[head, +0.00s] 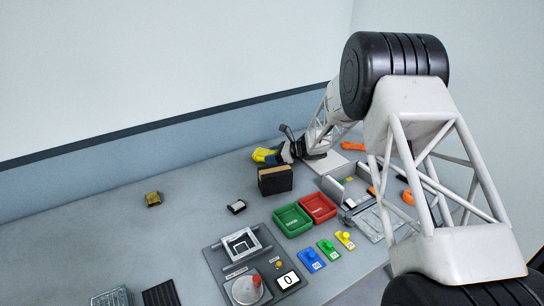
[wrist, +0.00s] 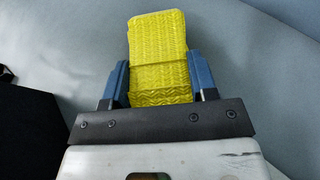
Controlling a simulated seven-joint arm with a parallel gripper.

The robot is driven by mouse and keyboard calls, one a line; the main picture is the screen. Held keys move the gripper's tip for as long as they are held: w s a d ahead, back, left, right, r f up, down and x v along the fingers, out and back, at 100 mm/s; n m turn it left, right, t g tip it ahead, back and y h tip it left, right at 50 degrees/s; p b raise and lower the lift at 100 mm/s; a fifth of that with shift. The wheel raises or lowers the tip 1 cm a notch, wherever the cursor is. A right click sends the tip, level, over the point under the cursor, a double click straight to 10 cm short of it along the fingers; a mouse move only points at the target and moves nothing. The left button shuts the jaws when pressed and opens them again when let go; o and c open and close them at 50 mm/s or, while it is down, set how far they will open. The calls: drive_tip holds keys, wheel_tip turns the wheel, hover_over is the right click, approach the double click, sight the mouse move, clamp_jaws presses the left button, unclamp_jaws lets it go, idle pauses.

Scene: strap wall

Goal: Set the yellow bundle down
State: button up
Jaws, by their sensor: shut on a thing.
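The yellow bundle (wrist: 158,50) is a ribbed yellow block with a band across it, upright in the middle of the wrist view. My gripper (wrist: 160,82) is shut on it, with one blue finger on each side. In the head view the yellow bundle (head: 261,156) shows at the far side of the table, beyond the black box, and my gripper (head: 272,157) is around its right part. Whether the bundle touches the table cannot be told; its underside is hidden.
A black box (head: 275,181) stands just in front of my gripper. Green (head: 292,221) and red (head: 318,207) trays lie nearer. A small dark yellow block (head: 153,199) lies at left. The grey table (head: 195,190) is clear between that block and the black box.

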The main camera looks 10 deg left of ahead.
drive_tip(key=shift+f, duration=0.2)
drive_tip(key=o, duration=0.9)
drive_tip(key=shift+r, duration=0.2)
drive_tip(key=v, duration=1.2)
drive_tip(key=shift+d, duration=0.1)
idle(0.3)
